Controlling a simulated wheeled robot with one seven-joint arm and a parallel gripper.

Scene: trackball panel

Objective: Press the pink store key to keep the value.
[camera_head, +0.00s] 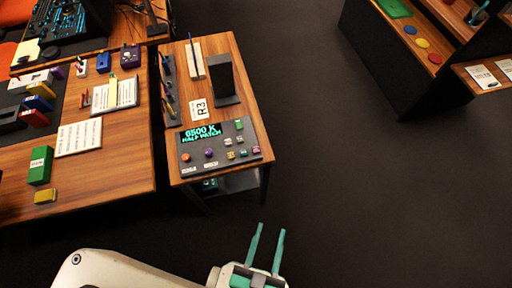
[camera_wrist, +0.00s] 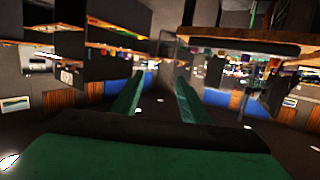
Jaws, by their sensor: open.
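A dark grey control panel (camera_head: 219,167) lies on the small wooden table in the head view. Its display (camera_head: 201,133) reads "6500 K" with a second line that looks like "HALF WATCH". A purple ball (camera_head: 209,153) and an orange-red knob (camera_head: 186,157) sit at its left, a green key (camera_head: 239,125) at its upper right. Several small keys fill the right side; one at the right edge looks pinkish (camera_head: 256,150), but its label is too small to read. My gripper (camera_head: 271,230) is open and empty, in front of the table and apart from the panel. Its green fingers also show in the wrist view (camera_wrist: 160,78).
A dark upright block (camera_head: 223,80), a white bar and an "R3" card (camera_head: 199,110) stand or lie behind the panel. A cluttered wooden desk (camera_head: 120,165) adjoins on the left. A black shelf unit (camera_head: 385,60) is at upper right. The floor (camera_head: 360,200) right of the table is clear.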

